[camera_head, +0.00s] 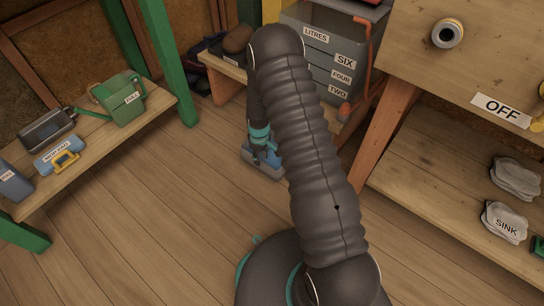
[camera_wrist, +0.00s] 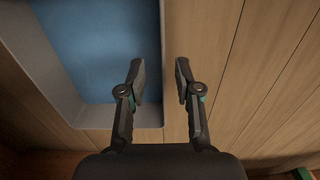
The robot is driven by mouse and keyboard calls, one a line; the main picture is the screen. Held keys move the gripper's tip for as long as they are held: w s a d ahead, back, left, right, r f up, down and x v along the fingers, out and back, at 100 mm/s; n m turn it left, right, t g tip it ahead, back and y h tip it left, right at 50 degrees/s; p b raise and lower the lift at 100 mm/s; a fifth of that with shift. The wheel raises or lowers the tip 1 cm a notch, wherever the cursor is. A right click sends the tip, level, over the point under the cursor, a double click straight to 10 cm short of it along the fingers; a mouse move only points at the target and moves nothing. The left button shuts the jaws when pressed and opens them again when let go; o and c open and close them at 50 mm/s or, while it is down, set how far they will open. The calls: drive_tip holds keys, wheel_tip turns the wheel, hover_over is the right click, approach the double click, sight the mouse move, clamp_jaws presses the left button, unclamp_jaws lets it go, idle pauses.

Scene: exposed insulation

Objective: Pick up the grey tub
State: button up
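A grey-walled tub with a flat blue inside (camera_head: 264,172) is on the wooden floor in the head view, partly hidden by my arm and gripper. In the wrist view the tub's grey wall (camera_wrist: 98,117) shows at left, with its near right corner close to my fingers. My gripper (camera_wrist: 160,72) is open. Its left finger is over the blue inside and its right finger is over the floor boards, with the tub's right wall between them in the picture. I cannot tell whether the fingers touch the wall. In the head view my gripper (camera_head: 262,150) is just above the tub.
A grey container marked LITRES (camera_head: 315,65) stands behind, by an orange hose. A wooden workbench (camera_head: 425,75) with a lower shelf is at right. Floor at left is clear.

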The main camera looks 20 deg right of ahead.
sight(261, 171)
drive_tip(key=f, duration=0.4)
drive_tip(key=shift+a+f+b, duration=0.2)
drive_tip(key=shift+f+b, duration=0.1)
drive_tip(key=shift+b, duration=0.05)
drive_tip(key=shift+c, duration=0.2)
clamp_jaws()
drive_tip(key=shift+r, duration=0.1)
